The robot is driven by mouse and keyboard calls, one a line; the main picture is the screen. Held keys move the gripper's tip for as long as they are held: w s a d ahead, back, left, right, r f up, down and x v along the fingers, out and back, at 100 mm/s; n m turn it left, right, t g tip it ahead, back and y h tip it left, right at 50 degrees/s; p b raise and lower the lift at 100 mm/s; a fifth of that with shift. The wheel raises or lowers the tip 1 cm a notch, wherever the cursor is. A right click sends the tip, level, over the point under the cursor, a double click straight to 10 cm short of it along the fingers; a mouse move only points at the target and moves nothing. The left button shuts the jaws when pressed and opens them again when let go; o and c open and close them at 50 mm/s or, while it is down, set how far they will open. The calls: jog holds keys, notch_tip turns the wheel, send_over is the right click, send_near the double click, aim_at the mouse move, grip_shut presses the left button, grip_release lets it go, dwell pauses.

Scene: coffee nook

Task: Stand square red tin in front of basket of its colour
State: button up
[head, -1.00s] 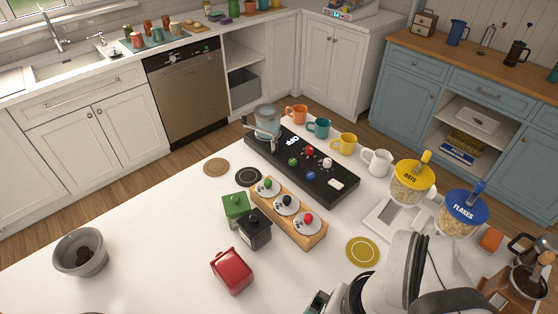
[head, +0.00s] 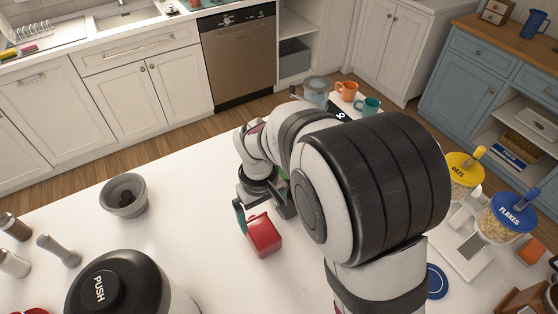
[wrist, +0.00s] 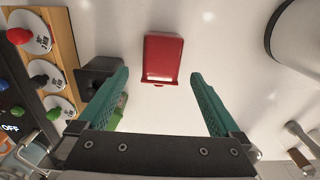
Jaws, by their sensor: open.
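The square red tin (head: 264,236) stands on the white table in the head view. In the wrist view the red tin (wrist: 163,58) lies just beyond and between the fingertips. My gripper (wrist: 160,73) is open and empty, its two teal fingers spread wider than the tin. In the head view my gripper (head: 262,207) is low beside the tin, partly hidden by my arm. A wooden rack (wrist: 68,42) at the left of the wrist view holds three white round pieces with red, black and green knobs; the red-knobbed one (wrist: 36,28) is at the top.
A black tin (wrist: 97,76) and a green tin (wrist: 119,113) stand between the rack and my left finger. A grey bowl (head: 124,197) and a black-topped PUSH container (head: 115,285) are on the left of the table. Clear table lies between bowl and red tin.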

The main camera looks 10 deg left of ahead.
aim_at(263, 232)
jog(key=f, duration=0.8)
jog(key=shift+s+f, duration=0.2)
jog(key=shift+f, duration=0.1)
jog(key=shift+r, duration=0.1)
jog(key=c, duration=1.6)
